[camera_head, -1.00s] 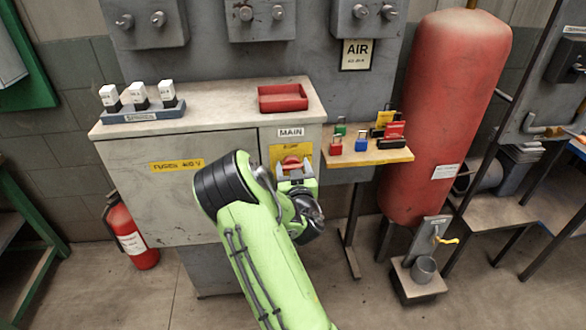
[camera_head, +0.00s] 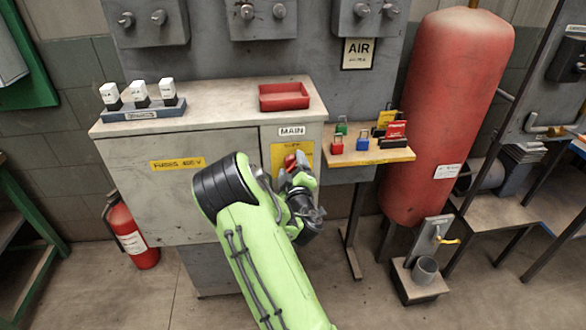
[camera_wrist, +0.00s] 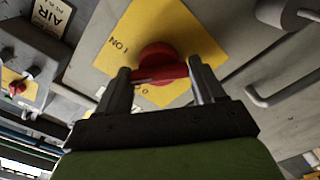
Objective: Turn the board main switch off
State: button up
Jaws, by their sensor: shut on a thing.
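The board main switch is a red rotary handle (camera_wrist: 158,66) on a yellow plate (camera_wrist: 188,30), under the MAIN label (camera_head: 291,131) on the grey cabinet front. In the head view the red handle (camera_head: 290,161) shows partly behind my gripper (camera_head: 297,172). In the wrist view my gripper (camera_wrist: 160,78) has its two fingers on either side of the handle's bar and is shut on it. The wrist view is rolled relative to the plate. "ON" and part of an "O" mark show on the plate; the rest of the lettering is hidden.
A red tray (camera_head: 284,98) lies on the cabinet top, beside a rack with white-topped fuses (camera_head: 140,96). A shelf (camera_head: 372,157) with coloured padlocks juts out just right of the switch. A red tank (camera_head: 440,120) stands further right. A cabinet handle (camera_wrist: 275,100) shows near my fingers.

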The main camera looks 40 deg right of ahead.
jog(key=n, duration=0.4)
jog(key=shift+n, duration=1.7)
jog(key=o, duration=0.7)
jog(key=shift+w+f, duration=0.1)
